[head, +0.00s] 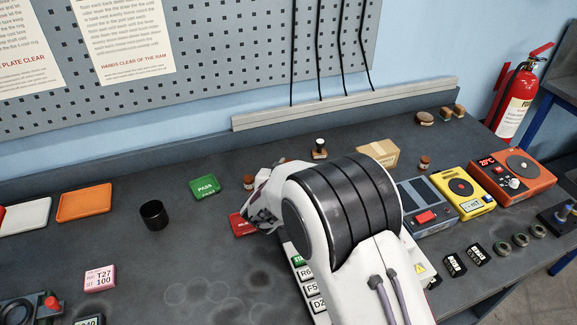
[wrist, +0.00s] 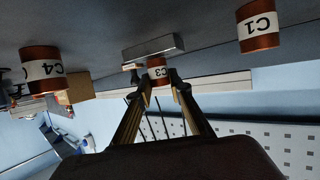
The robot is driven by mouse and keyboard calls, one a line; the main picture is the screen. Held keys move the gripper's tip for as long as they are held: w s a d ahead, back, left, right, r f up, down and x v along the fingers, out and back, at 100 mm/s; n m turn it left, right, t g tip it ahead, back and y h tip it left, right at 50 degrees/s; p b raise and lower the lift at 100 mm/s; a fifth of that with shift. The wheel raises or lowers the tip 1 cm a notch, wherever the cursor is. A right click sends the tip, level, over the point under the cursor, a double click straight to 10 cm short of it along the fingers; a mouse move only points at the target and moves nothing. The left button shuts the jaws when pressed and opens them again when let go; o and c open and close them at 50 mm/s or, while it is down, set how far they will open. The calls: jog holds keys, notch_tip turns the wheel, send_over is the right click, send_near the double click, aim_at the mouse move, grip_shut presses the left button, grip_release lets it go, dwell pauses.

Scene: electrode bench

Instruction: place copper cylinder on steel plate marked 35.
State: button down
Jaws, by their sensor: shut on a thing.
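The wrist view looks upside down, with the bench at the top. My gripper (wrist: 159,78) has its two fingertips closed on a copper cylinder (wrist: 157,72) labelled C3. A grey steel block or plate (wrist: 153,48) shows just above the cylinder in that picture; no number is readable on it, and I cannot tell whether they touch. In the head view my arm hides the fingertips and the held cylinder. I cannot make out a plate marked 35 there.
In the head view, a black cup (head: 154,215), green PASS tray (head: 205,187), orange tray (head: 84,203) and partly covered red tray (head: 240,226) lie left of my arm. A cardboard box (head: 378,152) and yellow device (head: 468,192) are right.

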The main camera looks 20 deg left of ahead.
dwell(0.3)
jog(key=c, duration=1.8)
grip_release()
jog(key=shift+f, duration=0.15)
jog(key=shift+r, duration=0.25)
jog(key=shift+v, duration=6)
